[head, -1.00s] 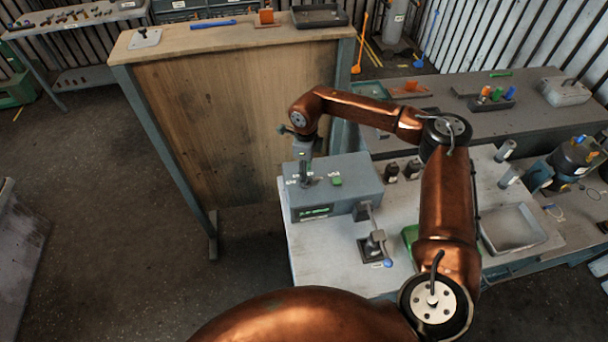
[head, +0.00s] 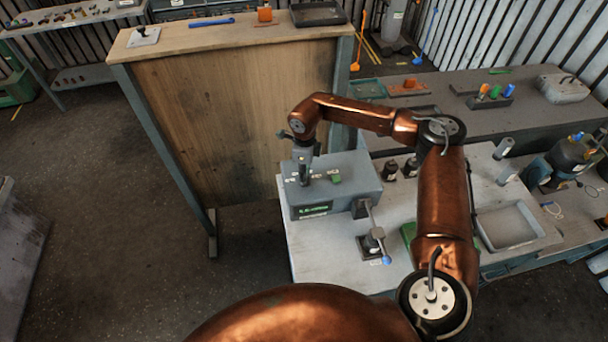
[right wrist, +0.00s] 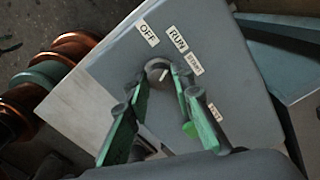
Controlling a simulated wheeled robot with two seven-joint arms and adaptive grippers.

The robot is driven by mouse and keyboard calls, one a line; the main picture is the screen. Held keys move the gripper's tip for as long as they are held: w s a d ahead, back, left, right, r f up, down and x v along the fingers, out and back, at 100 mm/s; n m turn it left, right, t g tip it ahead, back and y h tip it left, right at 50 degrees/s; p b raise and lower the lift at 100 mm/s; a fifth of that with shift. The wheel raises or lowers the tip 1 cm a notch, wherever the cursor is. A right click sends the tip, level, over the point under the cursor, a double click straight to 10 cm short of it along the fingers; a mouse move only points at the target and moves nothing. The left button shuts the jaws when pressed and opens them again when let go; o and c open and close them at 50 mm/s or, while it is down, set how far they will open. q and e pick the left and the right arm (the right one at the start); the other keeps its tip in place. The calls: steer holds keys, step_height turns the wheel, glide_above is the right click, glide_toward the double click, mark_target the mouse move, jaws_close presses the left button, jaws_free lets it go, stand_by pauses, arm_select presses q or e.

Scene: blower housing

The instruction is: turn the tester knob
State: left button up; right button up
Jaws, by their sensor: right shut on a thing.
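The grey tester box (head: 345,190) stands on the light table with a green-lit display on its front and a green button (head: 336,179) on top. My right gripper (head: 305,181) points down at the top of the box, left of the button. In the right wrist view its green-padded fingers (right wrist: 160,82) are shut on the dark round knob (right wrist: 157,68), one on each side. A pale pointer mark shows on the knob, with OFF, RUN and START labels beyond it. The head view hides most of the knob behind the gripper. My left gripper is not in view.
A lever with a blue end (head: 386,260) stands in front of the box. Dark bottles (head: 390,169) stand right of it, and a grey tray (head: 508,227) lies farther right. A tall wooden panel (head: 235,120) rises behind the box's left side.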

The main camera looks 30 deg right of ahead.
jaws_close()
steer(key=shift+m, duration=0.3)
steer(key=m, duration=0.3)
steer(key=shift+m, duration=2.6)
steer(key=shift+w+r, duration=0.1)
steer(key=o, duration=0.9)
jaws_free()
